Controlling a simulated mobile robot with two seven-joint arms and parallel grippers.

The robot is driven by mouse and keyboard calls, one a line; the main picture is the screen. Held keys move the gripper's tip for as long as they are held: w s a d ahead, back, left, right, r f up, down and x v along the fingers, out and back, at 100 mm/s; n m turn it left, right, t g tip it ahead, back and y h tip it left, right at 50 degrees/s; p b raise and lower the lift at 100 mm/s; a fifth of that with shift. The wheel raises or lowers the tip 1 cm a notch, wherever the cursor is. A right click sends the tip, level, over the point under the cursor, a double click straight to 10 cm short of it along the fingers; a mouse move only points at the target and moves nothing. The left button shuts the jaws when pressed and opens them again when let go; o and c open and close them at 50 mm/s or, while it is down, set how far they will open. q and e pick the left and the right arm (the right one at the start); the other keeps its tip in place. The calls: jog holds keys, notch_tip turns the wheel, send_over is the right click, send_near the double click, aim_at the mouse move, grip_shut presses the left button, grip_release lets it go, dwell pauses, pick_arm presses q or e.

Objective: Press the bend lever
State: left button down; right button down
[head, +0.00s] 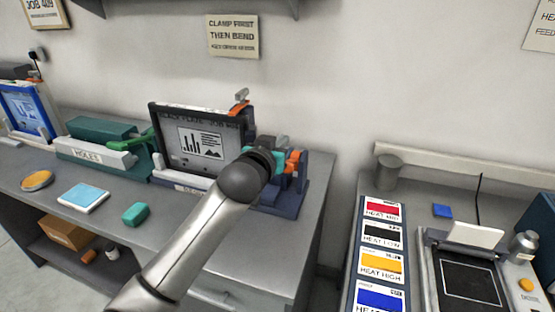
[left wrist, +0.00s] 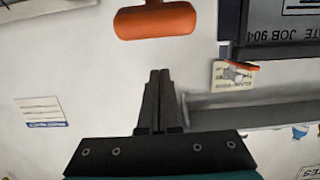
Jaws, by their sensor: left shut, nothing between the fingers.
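The bend lever has an orange handle (head: 293,160) at the right end of the plate-bending machine (head: 283,200), beside my left gripper in the head view. My left gripper (head: 278,158) is at the machine's right side, its fingers largely hidden there. In the left wrist view the fingers (left wrist: 160,75) are shut with nothing between them, pointing toward an orange handle (left wrist: 155,21). A gap of wall shows between fingertips and handle in that picture; I cannot tell the true distance. A dark plate (head: 200,140) stands upright in the machine. My right gripper is not in view.
An orange clamp lever (head: 239,108) is at the plate's top right corner. A green-handled hole machine (head: 95,145) stands left. A teal block (head: 135,213) and blue pad (head: 84,197) lie on the bench. Heat cards (head: 381,236) lie on the right bench, across a gap.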

pick_arm(q)
jog(key=shift+s+a+f, duration=0.15)
jog(key=shift+s+f, duration=0.35)
jog(key=shift+f, duration=0.4)
jog(key=shift+s+a+f, duration=0.15)
jog(key=shift+s+f, duration=0.3)
jog(key=shift+f, duration=0.4)
jog(key=shift+a+f, duration=0.1)
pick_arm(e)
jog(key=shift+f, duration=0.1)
